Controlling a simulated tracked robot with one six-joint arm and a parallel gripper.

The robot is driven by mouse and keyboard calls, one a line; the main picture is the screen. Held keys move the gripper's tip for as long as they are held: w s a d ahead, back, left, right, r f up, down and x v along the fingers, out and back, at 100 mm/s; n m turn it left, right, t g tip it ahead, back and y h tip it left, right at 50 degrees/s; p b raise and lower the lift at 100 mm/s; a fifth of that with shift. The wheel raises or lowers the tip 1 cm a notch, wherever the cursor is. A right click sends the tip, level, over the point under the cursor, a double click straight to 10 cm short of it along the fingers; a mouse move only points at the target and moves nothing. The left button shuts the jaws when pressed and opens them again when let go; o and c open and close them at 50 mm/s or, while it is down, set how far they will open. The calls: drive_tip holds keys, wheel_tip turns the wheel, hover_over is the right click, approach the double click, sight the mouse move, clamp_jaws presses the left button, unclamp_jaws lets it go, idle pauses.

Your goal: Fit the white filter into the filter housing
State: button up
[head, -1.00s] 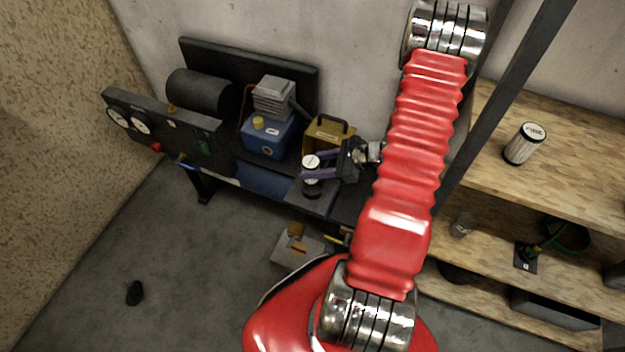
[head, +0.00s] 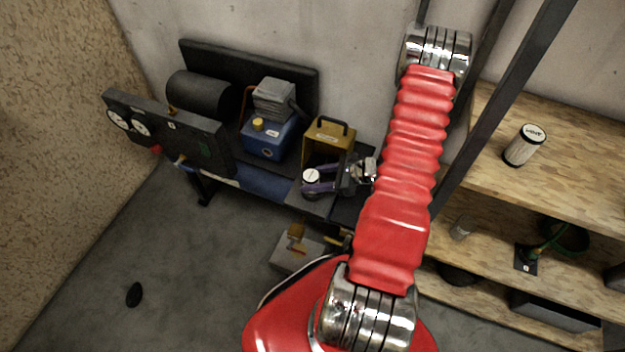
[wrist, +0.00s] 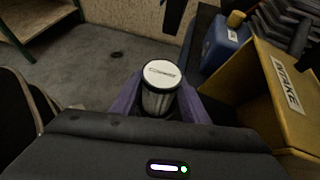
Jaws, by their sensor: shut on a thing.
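My gripper (head: 318,180) is shut on a cylinder with a white, printed top (head: 311,175). In the wrist view this held filter (wrist: 161,75) stands roughly upright between the purple fingers (wrist: 187,104), with a grey, ribbed-looking side. Its lower end is hidden, so I cannot tell whether it touches anything below. A yellow box (head: 325,143) with a handle is just behind it on the bench; in the wrist view the box is marked INTAKE (wrist: 290,86). I cannot make out the housing's opening.
A blue unit (head: 266,138) with a grey ribbed top and a black tank (head: 199,94) stand left on the bench. A gauge panel (head: 165,132) is at its front left. A grey box (head: 296,252) sits on the floor below. The floor at left is mostly clear.

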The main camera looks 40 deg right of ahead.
drive_tip(key=shift+f, duration=0.2)
drive_tip(key=o, duration=1.1)
drive_tip(key=shift+v, duration=3.7)
drive_tip(key=shift+a+r, duration=0.1)
